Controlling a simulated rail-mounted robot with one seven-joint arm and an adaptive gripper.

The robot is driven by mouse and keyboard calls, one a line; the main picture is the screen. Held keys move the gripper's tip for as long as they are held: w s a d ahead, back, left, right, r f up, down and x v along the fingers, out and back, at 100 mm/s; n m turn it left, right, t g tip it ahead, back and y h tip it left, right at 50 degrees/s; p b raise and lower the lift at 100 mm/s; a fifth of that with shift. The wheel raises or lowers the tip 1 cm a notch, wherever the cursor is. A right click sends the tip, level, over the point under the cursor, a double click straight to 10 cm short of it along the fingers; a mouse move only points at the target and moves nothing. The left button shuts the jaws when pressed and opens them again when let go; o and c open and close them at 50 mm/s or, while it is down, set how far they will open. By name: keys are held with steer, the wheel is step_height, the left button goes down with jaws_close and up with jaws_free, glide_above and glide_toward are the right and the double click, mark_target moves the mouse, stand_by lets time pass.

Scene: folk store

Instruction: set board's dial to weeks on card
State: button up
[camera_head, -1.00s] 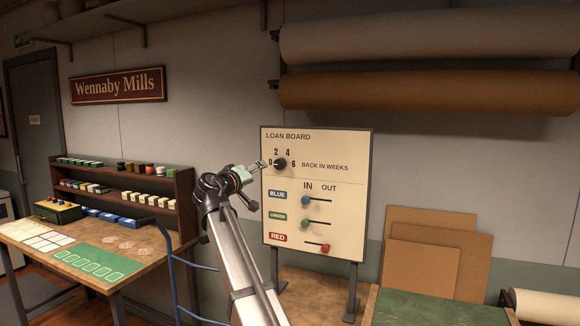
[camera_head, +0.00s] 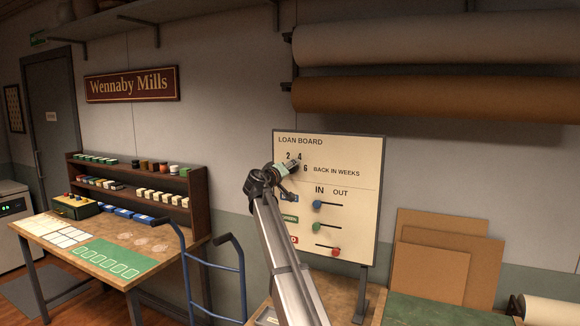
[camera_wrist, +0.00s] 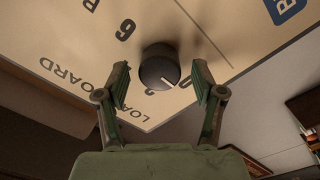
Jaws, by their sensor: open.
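The loan board (camera_head: 345,225) stands upright on a frame, with a "BACK IN WEEKS" scale of 0, 2, 4 and 6 near its top. My gripper (camera_head: 291,164) is in front of that scale and hides the dial and the 0 in the head view. In the wrist view the black round dial (camera_wrist: 158,65) lies between the two open fingers of my gripper (camera_wrist: 160,75), with gaps seen on both sides. Its white mark points lower right there, between the 2 and the 0, nearer the 0. I cannot make out a card with weeks on it.
Below the scale are blue (camera_head: 317,205), green (camera_head: 317,227) and red (camera_head: 336,252) sliding knobs. A workbench with a shelf rack (camera_head: 135,185) stands left. A blue-railed cart (camera_head: 228,258) is between bench and board. Brown panels (camera_head: 430,270) lean at right.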

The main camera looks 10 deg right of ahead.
steer(key=shift+w+d, duration=0.3)
steer(key=shift+w, duration=0.1)
steer(key=c, duration=1.1)
steer(key=shift+c, duration=0.2)
